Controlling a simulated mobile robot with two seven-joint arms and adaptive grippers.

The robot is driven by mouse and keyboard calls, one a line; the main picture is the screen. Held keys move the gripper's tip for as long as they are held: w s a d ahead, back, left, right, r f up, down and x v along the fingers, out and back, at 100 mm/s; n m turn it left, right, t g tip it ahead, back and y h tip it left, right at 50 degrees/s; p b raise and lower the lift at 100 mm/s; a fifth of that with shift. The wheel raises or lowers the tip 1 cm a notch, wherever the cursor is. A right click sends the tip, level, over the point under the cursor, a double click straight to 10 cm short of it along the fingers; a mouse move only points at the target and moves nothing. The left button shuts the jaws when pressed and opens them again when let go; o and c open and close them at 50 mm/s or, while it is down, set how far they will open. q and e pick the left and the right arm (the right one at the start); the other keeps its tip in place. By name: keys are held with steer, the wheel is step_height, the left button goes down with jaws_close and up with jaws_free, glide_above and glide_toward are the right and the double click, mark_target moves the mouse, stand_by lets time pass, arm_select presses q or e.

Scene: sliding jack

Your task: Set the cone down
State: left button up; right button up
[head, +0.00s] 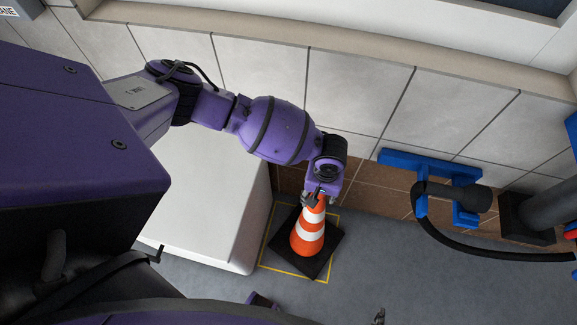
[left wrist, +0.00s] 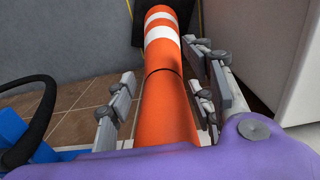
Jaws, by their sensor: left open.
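The orange cone (head: 308,240) with white bands stands on its black square base (head: 279,243) on the grey floor. The base sits within a yellow outlined square (head: 294,275), turned relative to it, and its right corner reaches over the yellow line. My left gripper (head: 313,198) is at the cone's top. In the left wrist view, the cone (left wrist: 165,95) runs between the open fingers of my left gripper (left wrist: 167,95), with the tip nearest the camera. Gaps show between the fingers and the cone.
A white box-shaped block (head: 205,205) stands left of the cone. At right, a blue wall bracket (head: 400,160) carries a black handle with a hanging black cable (head: 470,248). The tiled wall is behind. Grey floor is free right of the cone.

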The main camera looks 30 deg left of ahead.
arm_select(q)
step_height(320, 180, up, 11)
steer(key=shift+w+r+p, duration=0.1)
steer(key=shift+w+p, duration=0.05)
steer(key=shift+p, duration=0.8)
steer(key=shift+r, duration=0.55)
arm_select(e)
steer(key=shift+w+r, duration=0.2)
steer(key=shift+r, duration=0.75)
steer(key=shift+w+r, duration=0.1)
steer(key=shift+w, duration=0.05)
